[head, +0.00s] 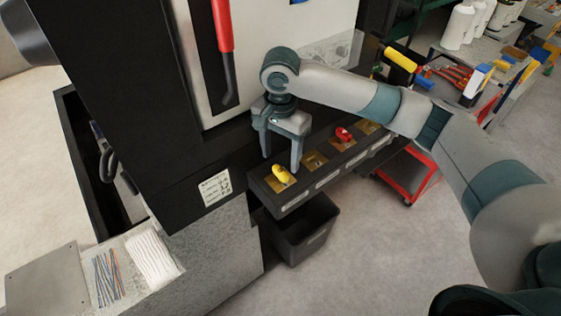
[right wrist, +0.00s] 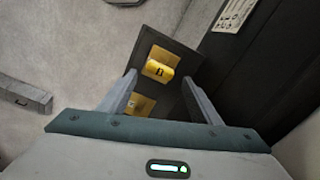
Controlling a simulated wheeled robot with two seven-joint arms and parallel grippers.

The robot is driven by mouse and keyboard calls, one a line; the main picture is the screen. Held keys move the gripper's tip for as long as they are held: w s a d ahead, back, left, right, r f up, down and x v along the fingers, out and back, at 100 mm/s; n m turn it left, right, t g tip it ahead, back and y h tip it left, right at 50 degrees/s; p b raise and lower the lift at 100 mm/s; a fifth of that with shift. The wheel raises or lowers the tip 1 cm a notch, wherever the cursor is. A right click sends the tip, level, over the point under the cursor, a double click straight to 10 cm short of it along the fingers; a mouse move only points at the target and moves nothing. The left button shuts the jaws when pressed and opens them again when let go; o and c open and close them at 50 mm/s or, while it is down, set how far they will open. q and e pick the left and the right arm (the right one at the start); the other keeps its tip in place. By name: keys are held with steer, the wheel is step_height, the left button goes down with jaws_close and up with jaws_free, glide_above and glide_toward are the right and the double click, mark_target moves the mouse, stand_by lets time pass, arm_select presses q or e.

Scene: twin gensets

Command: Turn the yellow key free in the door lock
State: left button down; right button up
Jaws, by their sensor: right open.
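The yellow key (head: 282,174) sits in a brass lock plate at the near end of a dark lock strip (head: 325,182). In the right wrist view the yellow key (right wrist: 159,71) shows just beyond and between my fingertips, with a dark mark on its face. My right gripper (head: 282,160) is open above the strip, its fingers pointing down close to the key; no contact shows. In the right wrist view its fingers (right wrist: 165,95) are spread with nothing between them. My left gripper is in neither view.
A red key (head: 343,134) sits farther along the same strip, past an empty brass plate (head: 314,161). A black bin (head: 303,232) stands below the strip. The dark cabinet (head: 150,150) with a red-handled lever (head: 223,45) rises at left.

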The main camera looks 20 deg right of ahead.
mark_target(280, 170)
steer(key=m+p, duration=0.2)
steer(key=p, duration=0.1)
steer(key=shift+s+r, duration=0.1)
steer(key=shift+r, duration=0.1)
steer(key=shift+f+m, duration=0.4)
steer(key=shift+m, duration=0.2)
steer(key=shift+f, duration=2.7)
